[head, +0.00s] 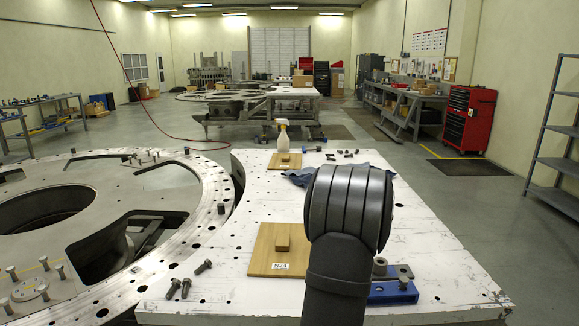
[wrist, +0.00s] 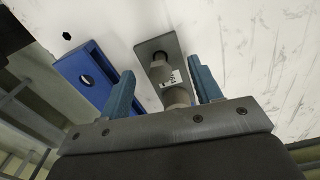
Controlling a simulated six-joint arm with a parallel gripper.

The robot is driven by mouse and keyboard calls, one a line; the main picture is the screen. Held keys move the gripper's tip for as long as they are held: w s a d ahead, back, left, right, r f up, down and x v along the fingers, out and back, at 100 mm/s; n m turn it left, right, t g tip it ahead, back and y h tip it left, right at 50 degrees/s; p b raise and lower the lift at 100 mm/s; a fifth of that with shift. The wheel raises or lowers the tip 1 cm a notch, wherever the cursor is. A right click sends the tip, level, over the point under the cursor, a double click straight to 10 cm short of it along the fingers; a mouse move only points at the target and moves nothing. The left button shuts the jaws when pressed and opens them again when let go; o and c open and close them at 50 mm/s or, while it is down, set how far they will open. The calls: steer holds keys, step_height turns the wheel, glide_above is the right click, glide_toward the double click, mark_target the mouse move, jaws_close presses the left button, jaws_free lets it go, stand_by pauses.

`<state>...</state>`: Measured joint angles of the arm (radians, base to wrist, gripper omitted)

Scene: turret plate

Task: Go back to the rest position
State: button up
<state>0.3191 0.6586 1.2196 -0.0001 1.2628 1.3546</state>
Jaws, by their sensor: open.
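My gripper (wrist: 161,72) shows in the wrist view with its two blue fingers spread apart. A grey metal plate with round grey parts and a small label (wrist: 168,73) lies beyond and between the fingers; I see no finger closed on it. A blue fixture with a hole (wrist: 90,80) is left of it, partly behind the left finger. In the head view my arm's dark joint stands over the white table (head: 440,265) and hides the gripper. The blue fixture (head: 393,293) with metal parts on top shows partly beside the arm.
A wooden board with a block (head: 270,262) lies left of my arm, with loose bolts (head: 180,288) nearer. A spray bottle (head: 283,137), another wooden board (head: 284,161) and a blue cloth (head: 300,177) are farther back. A large metal ring plate (head: 205,200) stands at left. The table's right side is clear.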

steer(key=m, duration=0.4)
steer(key=shift+m, duration=0.4)
steer(key=m, duration=0.4)
steer(key=shift+m, duration=0.3)
steer(key=n, duration=0.8)
steer(key=shift+r, duration=0.1)
steer(key=n, duration=0.4)
steer(key=shift+n, duration=1.9)
steer(key=shift+m, duration=0.3)
